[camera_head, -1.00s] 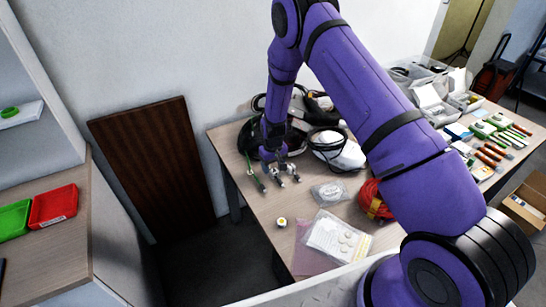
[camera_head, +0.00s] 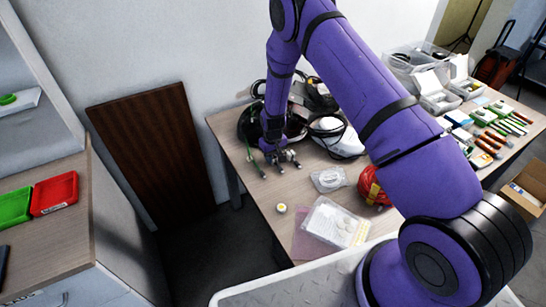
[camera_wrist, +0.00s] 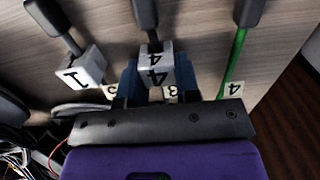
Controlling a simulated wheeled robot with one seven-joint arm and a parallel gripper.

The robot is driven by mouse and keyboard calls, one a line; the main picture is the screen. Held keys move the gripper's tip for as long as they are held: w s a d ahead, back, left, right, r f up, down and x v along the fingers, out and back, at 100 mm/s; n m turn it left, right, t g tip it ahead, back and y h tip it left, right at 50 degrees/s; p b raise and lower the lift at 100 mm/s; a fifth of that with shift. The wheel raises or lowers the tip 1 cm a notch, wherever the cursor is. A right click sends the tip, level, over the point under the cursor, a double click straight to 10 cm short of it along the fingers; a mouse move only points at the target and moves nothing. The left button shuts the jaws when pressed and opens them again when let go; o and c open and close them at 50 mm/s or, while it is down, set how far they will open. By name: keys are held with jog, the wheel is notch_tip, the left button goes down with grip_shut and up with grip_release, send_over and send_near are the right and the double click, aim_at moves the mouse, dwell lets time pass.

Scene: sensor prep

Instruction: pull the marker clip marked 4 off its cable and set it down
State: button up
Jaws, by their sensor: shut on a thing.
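The white marker clip marked 4 (camera_wrist: 157,70) is in the middle of the wrist view, at the end of a dark cable connector (camera_wrist: 146,15). My gripper (camera_wrist: 156,80) is shut on this clip, with a blue finger on each side. The clip appears to be still on the middle cable; the cable below it is hidden. In the head view my gripper (camera_head: 283,160) is low over the table's left end, and the clip is too small to make out there.
A clip marked 1 (camera_wrist: 80,67) is on the left cable. A green cable (camera_wrist: 234,60) with a paper tag marked 4 (camera_wrist: 231,90) is on the right. The table (camera_head: 290,187) also bears a coiled white cable (camera_head: 328,179), a red coil (camera_head: 372,187) and a clear bag (camera_head: 335,223).

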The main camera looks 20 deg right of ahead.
jog(key=shift+r, duration=2.5)
dwell(0.9)
